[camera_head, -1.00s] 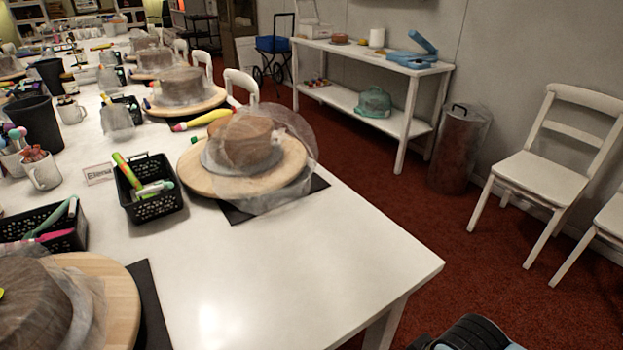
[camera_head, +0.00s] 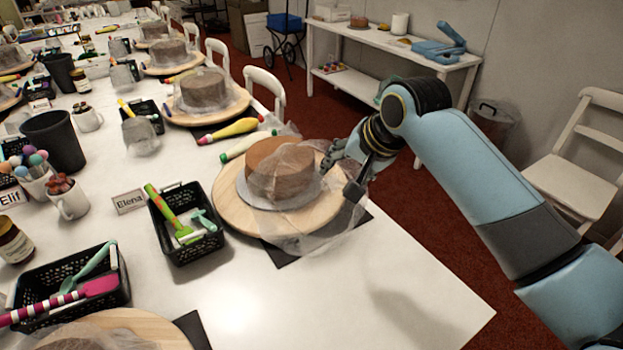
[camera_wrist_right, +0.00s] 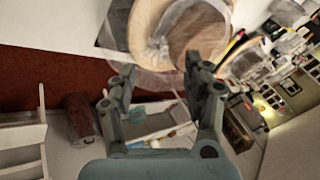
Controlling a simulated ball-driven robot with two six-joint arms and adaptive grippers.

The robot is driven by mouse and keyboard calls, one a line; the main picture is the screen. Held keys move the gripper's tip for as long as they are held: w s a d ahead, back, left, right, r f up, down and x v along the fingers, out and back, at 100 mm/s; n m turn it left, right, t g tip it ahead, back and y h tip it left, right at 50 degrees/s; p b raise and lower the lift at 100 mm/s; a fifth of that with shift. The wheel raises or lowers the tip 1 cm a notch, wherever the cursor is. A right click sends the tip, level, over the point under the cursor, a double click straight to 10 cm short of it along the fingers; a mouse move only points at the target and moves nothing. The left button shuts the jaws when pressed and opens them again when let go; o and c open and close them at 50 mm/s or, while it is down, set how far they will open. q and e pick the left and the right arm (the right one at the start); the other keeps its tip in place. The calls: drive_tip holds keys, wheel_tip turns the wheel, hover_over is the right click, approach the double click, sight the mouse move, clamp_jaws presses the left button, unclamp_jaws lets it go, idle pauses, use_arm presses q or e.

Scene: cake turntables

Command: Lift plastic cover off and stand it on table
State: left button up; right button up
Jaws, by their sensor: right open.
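A clear, crumpled plastic cover (camera_head: 300,226) lies over a brown cake (camera_head: 279,170) on a round wooden turntable (camera_head: 232,207) near the table's right end. Its edge hangs past the board toward the front right. My right gripper (camera_head: 342,172) is at the right side of the cake, by the cover. In the right wrist view my right gripper (camera_wrist_right: 160,78) is open, with the turntable (camera_wrist_right: 147,20) and cover beyond its fingertips. Whether the fingers touch the cover I cannot tell. My left gripper is not in view.
A black basket (camera_head: 184,247) of tools and an "Elena" name card (camera_head: 129,201) stand left of the turntable. A green-tipped white tool (camera_head: 243,147) lies behind it. The white table (camera_head: 400,290) is clear at the front right.

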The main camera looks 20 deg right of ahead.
sight(331, 183)
drive_tip(key=x, duration=0.3)
drive_tip(key=shift+f, duration=0.3)
drive_tip(key=shift+w+f, duration=0.2)
drive_tip(key=x, duration=0.4)
drive_tip(key=shift+w+d+f, duration=0.15)
drive_tip(key=shift+w+f, duration=0.1)
drive_tip(key=shift+w, duration=0.15)
drive_tip(key=shift+c, duration=2.4)
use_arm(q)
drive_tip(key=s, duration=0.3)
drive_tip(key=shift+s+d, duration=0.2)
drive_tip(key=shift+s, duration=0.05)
use_arm(e)
clamp_jaws()
